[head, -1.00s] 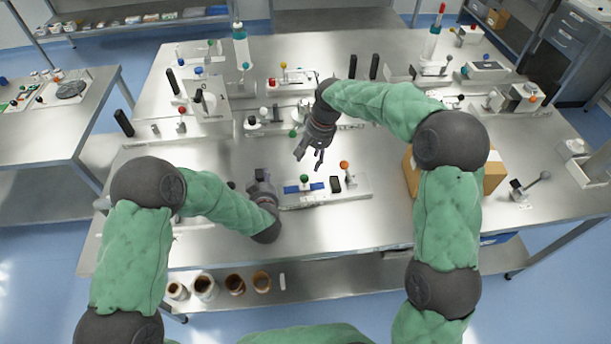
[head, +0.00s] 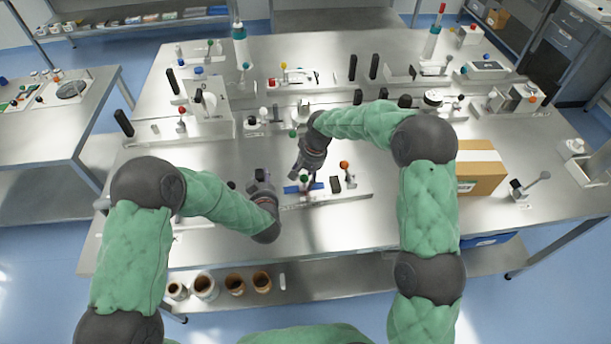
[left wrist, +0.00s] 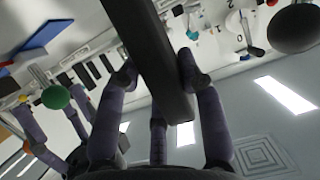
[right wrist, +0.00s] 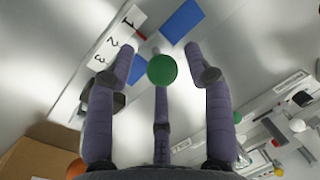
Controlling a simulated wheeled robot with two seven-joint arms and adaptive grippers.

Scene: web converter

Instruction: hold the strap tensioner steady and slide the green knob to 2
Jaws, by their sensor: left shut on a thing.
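The strap tensioner is a pale base plate (head: 352,192) with a blue part (head: 291,189), an orange knob (head: 344,164) and a black block (head: 336,184). My left gripper (head: 262,178) stands at its left end. In the left wrist view, its fingers (left wrist: 158,78) are shut on a dark bar (left wrist: 148,50). My right gripper (head: 305,176) is over the blue part. In the right wrist view, its open fingers (right wrist: 162,62) stand on either side of the green knob (right wrist: 162,70); contact is unclear. The scale 1, 2, 3 (right wrist: 113,41) is beside it; the knob's setting is unclear.
A cardboard box (head: 480,178) stands right of my right arm. Behind the tensioner are other devices with coloured knobs (head: 284,66) and black posts (head: 352,67). The bench surface (head: 345,222) in front of the tensioner is clear.

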